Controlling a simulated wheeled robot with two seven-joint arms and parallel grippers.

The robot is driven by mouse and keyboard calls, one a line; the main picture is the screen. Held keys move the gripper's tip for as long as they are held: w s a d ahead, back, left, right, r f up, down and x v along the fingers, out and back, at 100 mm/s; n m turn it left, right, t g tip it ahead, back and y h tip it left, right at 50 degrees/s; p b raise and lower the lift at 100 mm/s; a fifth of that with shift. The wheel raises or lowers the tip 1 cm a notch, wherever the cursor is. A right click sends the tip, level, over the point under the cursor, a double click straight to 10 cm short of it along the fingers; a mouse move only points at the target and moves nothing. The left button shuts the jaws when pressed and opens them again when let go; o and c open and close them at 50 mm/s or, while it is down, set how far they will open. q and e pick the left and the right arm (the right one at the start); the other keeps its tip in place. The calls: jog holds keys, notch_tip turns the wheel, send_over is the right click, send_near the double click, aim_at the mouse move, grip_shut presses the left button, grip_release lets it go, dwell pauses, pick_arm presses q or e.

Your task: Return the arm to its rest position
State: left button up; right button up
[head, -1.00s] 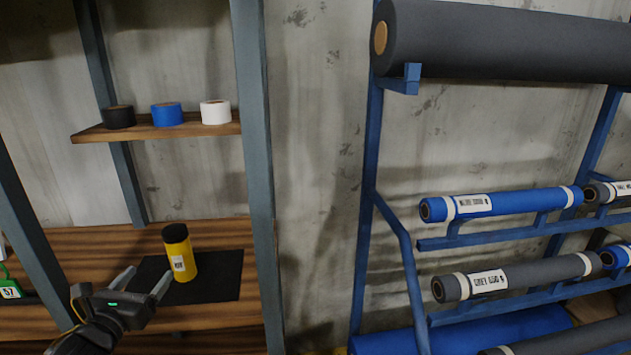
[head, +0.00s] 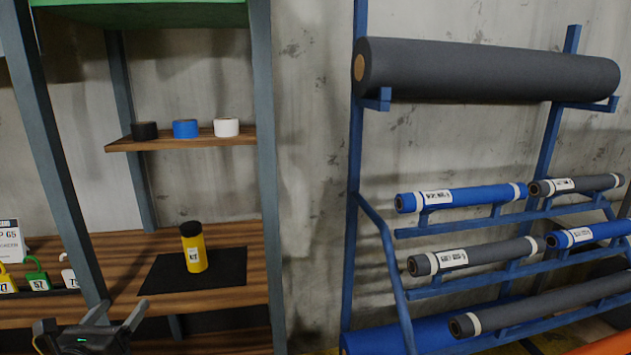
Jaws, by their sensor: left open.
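My left gripper (head: 118,322) is at the bottom left of the head view, open and empty. It is in front of the wooden shelf's front edge, apart from the yellow canister. The yellow canister (head: 196,254) has a black lid and a white label. It stands upright on a black mat (head: 230,265) on the lower wooden shelf (head: 225,297). Most of my left arm is out of frame, and my right gripper does not show.
An upper shelf (head: 178,141) holds black, blue and white tape rolls. Grey posts (head: 266,180) frame the shelving. Padlocks (head: 38,275) stand at the left. A blue rack (head: 357,180) at the right carries several fabric rolls, including a large grey one (head: 490,75).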

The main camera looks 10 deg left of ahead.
pick_arm(q)
jog(key=w+a+f+n+g, duration=0.2)
jog(key=a+f+n, duration=0.1)
jog(key=f+n, duration=0.65)
jog(key=w+a+f+n+g, duration=0.1)
jog(key=a+f+n+g, duration=0.15)
jog(key=f+n, duration=0.7)
jog(key=s+f+n+g, duration=0.2)
jog(key=s+f, duration=0.1)
jog(key=f, duration=0.8)
jog(key=s+f+n+g, duration=0.15)
jog(key=s+f, duration=0.25)
jog(key=f, duration=0.7)
jog(key=s+d+f+n+g, duration=0.2)
jog(key=s+d+f+n, duration=0.2)
jog(key=s+f, duration=0.5)
jog(key=s+d+f+n+g, duration=0.35)
jog(key=s+f, duration=0.35)
jog(key=f, duration=0.3)
jog(key=s+d+f+g, duration=0.1)
jog(key=s+d+f, duration=0.2)
jog(key=s+d, duration=0.2)
jog(key=s+d+f+g+h, duration=0.1)
jog(key=s+d+f, duration=0.2)
jog(key=s+d, duration=0.2)
jog(key=s+d+f+n+g+h, duration=0.1)
jog(key=s+d+f, duration=0.2)
jog(key=s+d, duration=0.3)
jog(key=s, duration=0.4)
jog(key=shift+s, duration=0.25)
